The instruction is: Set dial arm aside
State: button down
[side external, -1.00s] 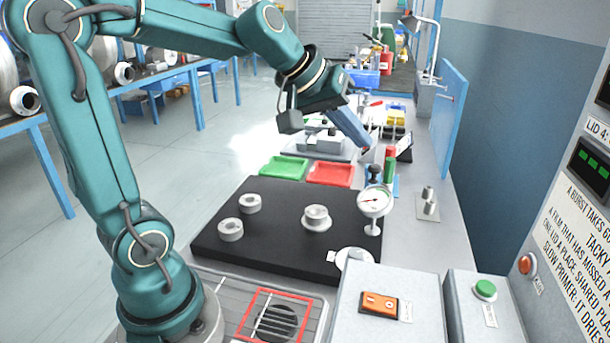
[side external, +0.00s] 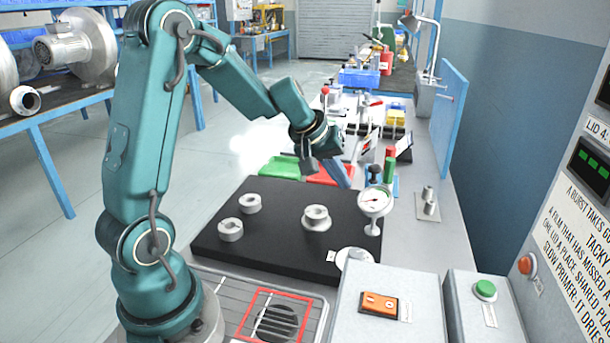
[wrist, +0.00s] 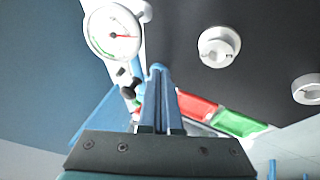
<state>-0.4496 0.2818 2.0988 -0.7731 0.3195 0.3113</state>
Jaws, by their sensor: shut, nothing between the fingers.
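The dial arm has a round white dial face (side external: 374,201) with a red needle on a pale stand, at the right edge of the black plate (side external: 270,237). In the wrist view the dial (wrist: 114,35) is at upper left, apart from my fingers. My gripper (side external: 348,184) is shut and empty, pointing down behind and left of the dial. Its blue fingers (wrist: 158,72) lie together in the wrist view. A ring on a flanged base (side external: 316,218) sits on the plate, left of the dial.
Two more pale rings (side external: 230,230) sit on the plate's left part. A green tray (side external: 281,168) and a red tray (side external: 330,174) lie behind it. A white disc (side external: 354,258) is at its front right corner.

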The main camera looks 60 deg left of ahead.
aim_at(372, 191)
jog(key=shift+w+d+f, duration=0.3)
jog(key=shift+w+d, duration=0.3)
jog(key=shift+w, duration=0.2)
jog(key=shift+w+d+f, duration=0.3)
jog(key=shift+w+d, duration=0.3)
jog(key=shift+w, duration=0.15)
